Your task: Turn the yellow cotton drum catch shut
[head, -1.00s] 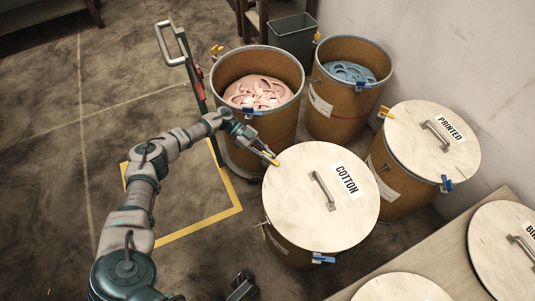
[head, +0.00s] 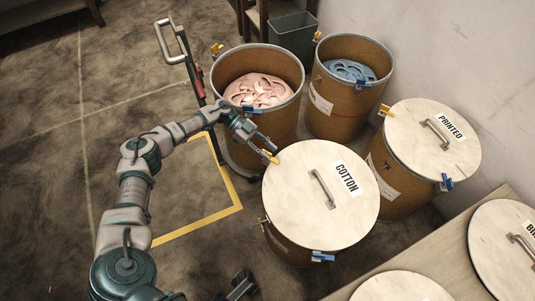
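The cotton drum has a pale round lid (head: 290,205) with a grey handle and a COTTON label. Its yellow catch (head: 271,157) is at the lid's upper-left rim. My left gripper (head: 262,149) reaches in from the upper left, its fingertips at this catch. The fingers partly cover the catch, and I cannot tell whether they are open, shut or touching it. A blue catch (head: 323,257) is on the drum's front rim. A dark part at the bottom edge looks like my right gripper (head: 239,286); its fingers are not clear.
Open drums with pink scraps (head: 262,90) and blue scraps (head: 351,71) stand behind. The lidded PRINTED drum (head: 410,135) is close on the right. A table (head: 440,250) fills the lower right.

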